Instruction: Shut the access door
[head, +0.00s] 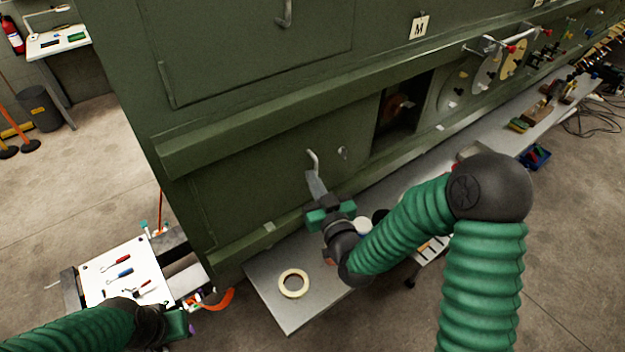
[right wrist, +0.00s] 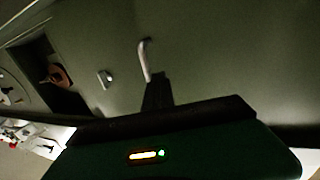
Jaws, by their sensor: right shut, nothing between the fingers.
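The access door appears to be the lower green panel (head: 255,165) with a pale bent handle (head: 313,158); its exact edges are hard to tell. A dark rectangular opening (head: 398,108) lies to the right of the handle. My right gripper (head: 315,182) is shut and empty, its tips just below the handle. In the right wrist view the shut fingers (right wrist: 157,88) reach the handle's lower end (right wrist: 146,62); I cannot tell whether they touch. A small latch (right wrist: 105,78) sits beside the handle. My left gripper (head: 178,322) is low at left, its fingers unclear.
A grey bench (head: 318,308) runs below the panel, with a tape roll (head: 293,283) on it. A white tool board (head: 118,268) stands at left near my left arm. Discs with red-knobbed levers (head: 487,72) stick out at upper right.

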